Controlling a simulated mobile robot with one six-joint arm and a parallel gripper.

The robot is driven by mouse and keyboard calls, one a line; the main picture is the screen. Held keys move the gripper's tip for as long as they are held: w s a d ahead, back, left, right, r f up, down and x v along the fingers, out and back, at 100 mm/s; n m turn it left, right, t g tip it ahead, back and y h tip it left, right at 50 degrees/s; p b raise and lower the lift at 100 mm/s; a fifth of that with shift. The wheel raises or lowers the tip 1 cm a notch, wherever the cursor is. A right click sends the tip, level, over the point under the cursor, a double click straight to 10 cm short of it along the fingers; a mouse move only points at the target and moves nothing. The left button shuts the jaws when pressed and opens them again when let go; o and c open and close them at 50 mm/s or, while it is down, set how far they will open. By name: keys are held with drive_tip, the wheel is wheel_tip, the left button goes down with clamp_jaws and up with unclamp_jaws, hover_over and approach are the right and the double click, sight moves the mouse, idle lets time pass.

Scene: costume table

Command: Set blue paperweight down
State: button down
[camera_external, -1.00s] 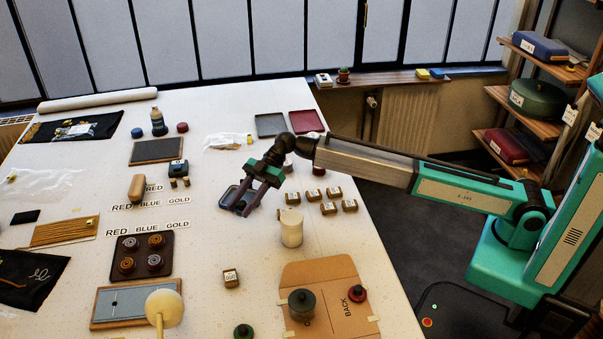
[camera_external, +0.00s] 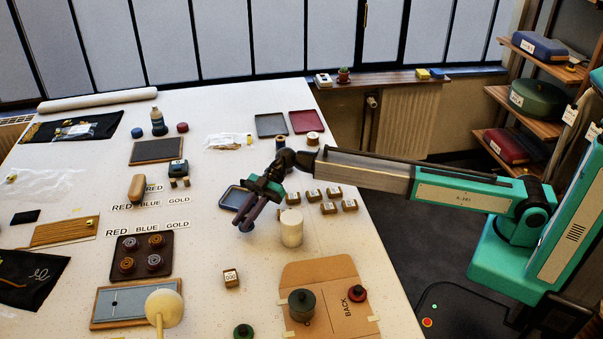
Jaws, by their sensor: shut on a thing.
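My gripper (camera_external: 250,221) points down over the white table, just right of a small dark tray (camera_external: 232,199) and left of a cream cylinder (camera_external: 291,228). It is shut on the blue paperweight (camera_external: 246,227), of which only a small dark blue part shows at the fingertips. The fingers hide the rest. I cannot tell whether the paperweight touches the table.
Several small labelled boxes (camera_external: 330,208) stand right of my gripper. A cardboard sheet (camera_external: 325,275) lies in front, with a dark green paperweight (camera_external: 301,304) and a red paperweight (camera_external: 357,293) on it. Bare table lies in front of my gripper.

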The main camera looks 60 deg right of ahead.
drive_tip(key=shift+f+p, duration=0.45)
drive_tip(key=shift+f, duration=1)
drive_tip(key=shift+s+f, duration=0.15)
drive_tip(key=shift+f, duration=0.35)
drive_tip(key=c, duration=1.2)
unclamp_jaws()
drive_tip(key=shift+f, duration=0.2)
drive_tip(key=shift+o, duration=0.2)
drive_tip(key=shift+r, duration=0.15)
drive_tip(key=shift+b+v, duration=0.75)
drive_tip(key=shift+v, duration=1.3)
drive_tip(key=shift+r, duration=0.15)
